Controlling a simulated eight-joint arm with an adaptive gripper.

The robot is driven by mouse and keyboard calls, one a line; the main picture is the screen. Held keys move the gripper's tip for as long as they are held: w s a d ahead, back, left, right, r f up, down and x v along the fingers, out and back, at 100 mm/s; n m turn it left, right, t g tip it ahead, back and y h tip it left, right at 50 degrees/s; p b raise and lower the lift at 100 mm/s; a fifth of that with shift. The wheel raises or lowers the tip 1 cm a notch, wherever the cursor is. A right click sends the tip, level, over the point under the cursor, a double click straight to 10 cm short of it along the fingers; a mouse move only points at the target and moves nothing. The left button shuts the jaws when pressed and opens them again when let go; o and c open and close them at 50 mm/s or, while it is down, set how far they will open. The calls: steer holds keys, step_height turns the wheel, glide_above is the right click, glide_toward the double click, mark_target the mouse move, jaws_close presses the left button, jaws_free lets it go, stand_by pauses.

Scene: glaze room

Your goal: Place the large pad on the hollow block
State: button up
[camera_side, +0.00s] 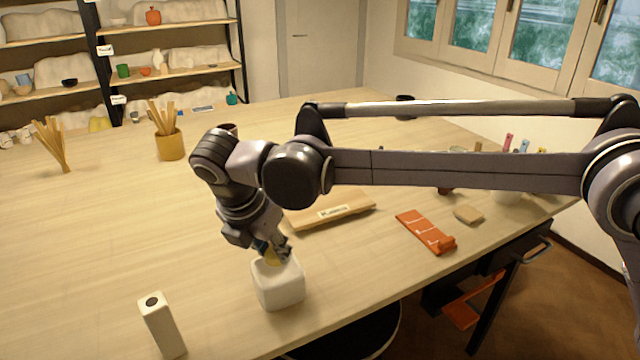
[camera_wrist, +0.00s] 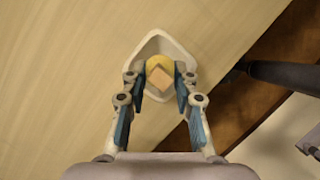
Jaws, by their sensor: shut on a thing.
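My gripper (camera_side: 272,256) points down at the open top of a white, rounded, square-sided pot (camera_side: 280,287). In the wrist view its teal fingers (camera_wrist: 160,88) are closed on a small yellow-and-tan piece (camera_wrist: 159,66), seemingly the large pad, though the picture does not settle this. The white pot's rim (camera_wrist: 187,52) shows around the piece; I cannot tell whether the piece touches the pot. A tall white block (camera_side: 163,328) with a dark hole in its top, apparently the hollow block, stands upright at the front left, apart from the gripper.
A labelled wooden board (camera_side: 335,211) lies behind the pot. An orange strip (camera_side: 425,232) and a small tan block (camera_side: 468,215) lie to the right. An ochre pot of sticks (camera_side: 170,146) stands at the back left. The tabletop between the white pot and tall block is clear.

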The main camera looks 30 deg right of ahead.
steer(key=shift+f, duration=1)
steer(key=shift+f, duration=0.15)
steer(key=o, duration=0.9)
steer(key=shift+o, duration=0.2)
